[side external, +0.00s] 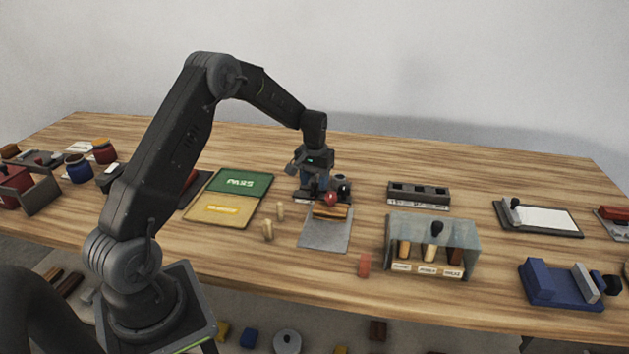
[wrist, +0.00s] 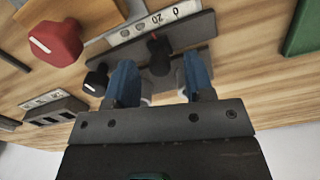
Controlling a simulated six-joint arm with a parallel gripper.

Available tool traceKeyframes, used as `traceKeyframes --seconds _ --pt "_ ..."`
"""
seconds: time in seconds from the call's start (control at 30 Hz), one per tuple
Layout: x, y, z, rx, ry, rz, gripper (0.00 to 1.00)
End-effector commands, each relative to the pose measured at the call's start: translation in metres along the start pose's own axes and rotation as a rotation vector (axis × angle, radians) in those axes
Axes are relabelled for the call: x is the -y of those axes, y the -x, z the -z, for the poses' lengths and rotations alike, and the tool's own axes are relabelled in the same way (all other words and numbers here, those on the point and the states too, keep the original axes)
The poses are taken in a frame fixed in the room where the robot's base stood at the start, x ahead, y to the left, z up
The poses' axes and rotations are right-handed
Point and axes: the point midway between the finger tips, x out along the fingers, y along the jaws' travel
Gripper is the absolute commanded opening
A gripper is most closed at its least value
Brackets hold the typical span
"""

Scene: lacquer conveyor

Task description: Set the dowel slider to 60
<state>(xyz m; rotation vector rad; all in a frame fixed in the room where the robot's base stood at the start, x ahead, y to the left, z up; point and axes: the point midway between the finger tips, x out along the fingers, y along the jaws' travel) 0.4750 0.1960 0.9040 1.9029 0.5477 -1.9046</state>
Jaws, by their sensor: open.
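The dowel slider shows in the wrist view as a dark grey base (wrist: 205,28) with a white scale strip (wrist: 187,9). The marks 0 and 20 are readable, with 0 toward the right; the marks further left are too small to read. Its dark upright knob (wrist: 158,46) stands near the 20 mark. My gripper (wrist: 159,66) is open, with one blue finger on each side of the knob and a visible gap on both sides. In the side external view my gripper (side external: 315,190) is low over the slider, hiding most of it.
A red knob (wrist: 55,42) and a black knob (wrist: 95,80) are close beside the slider. A grey mat (side external: 325,238) lies in front. A green and yellow board (side external: 215,208) is to the left, a clear-fronted box (side external: 465,240) and a slotted dark block (side external: 418,197) to the right.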

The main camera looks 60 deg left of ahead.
Motion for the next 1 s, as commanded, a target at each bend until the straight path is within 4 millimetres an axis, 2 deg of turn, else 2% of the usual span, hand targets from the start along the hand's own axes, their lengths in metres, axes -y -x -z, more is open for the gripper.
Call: traceKeyframes --seconds 0.3,0.8,1.0 --pt "0.0 -0.0025 0.0001 -0.001 0.0 0.0 0.48" --pt "0.0 -0.002 0.0002 -0.001 0.0 0.0 0.0" --pt "0.0 -0.0019 0.0002 -0.001 0.0 0.0 0.0"
